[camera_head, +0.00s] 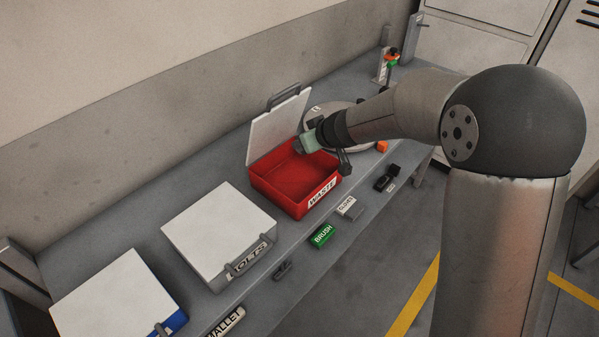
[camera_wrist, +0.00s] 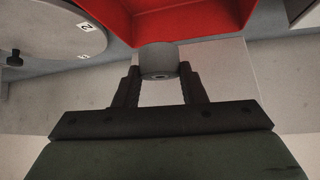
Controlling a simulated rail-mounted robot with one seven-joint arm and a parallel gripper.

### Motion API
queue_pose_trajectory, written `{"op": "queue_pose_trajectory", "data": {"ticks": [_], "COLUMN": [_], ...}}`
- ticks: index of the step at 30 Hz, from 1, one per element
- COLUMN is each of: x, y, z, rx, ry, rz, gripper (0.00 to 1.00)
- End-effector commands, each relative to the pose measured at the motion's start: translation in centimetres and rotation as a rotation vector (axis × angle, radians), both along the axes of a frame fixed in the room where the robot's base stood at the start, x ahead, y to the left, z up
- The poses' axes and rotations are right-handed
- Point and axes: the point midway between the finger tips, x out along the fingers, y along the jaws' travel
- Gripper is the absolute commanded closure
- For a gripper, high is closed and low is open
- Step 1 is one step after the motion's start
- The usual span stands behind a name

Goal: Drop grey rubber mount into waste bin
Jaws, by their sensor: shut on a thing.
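The red waste bin (camera_head: 272,187) stands on the bench with its white lid (camera_head: 275,130) raised. Its label reads WASTE, and its visible floor looks empty. The bin also shows in the wrist view (camera_wrist: 190,20), at the top. My gripper (camera_wrist: 160,77) is shut on the grey rubber mount (camera_wrist: 157,57), a short cylinder with a hole in its end. In the head view, my gripper's pale green body is above the bin's back right part, near the lid. The mount is not clear there.
A white-lidded box (camera_head: 218,228) labelled BOLTS and a blue box (camera_head: 115,295) stand left of the bin, both closed. A round plate (camera_head: 340,114) lies behind my wrist. A green BRUSH block (camera_head: 322,236) and small labelled items line the front edge.

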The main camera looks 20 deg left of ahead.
Motion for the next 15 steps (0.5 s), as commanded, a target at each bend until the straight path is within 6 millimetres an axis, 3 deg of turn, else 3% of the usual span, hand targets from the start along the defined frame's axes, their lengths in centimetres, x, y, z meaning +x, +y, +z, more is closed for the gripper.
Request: {"op": "queue_pose_trajectory", "data": {"ticks": [15], "x": [-0.2], "y": [0.6], "z": [-5.1], "rx": [0.0], "ry": [0.002], "rz": [0.012], "gripper": [0.85]}}
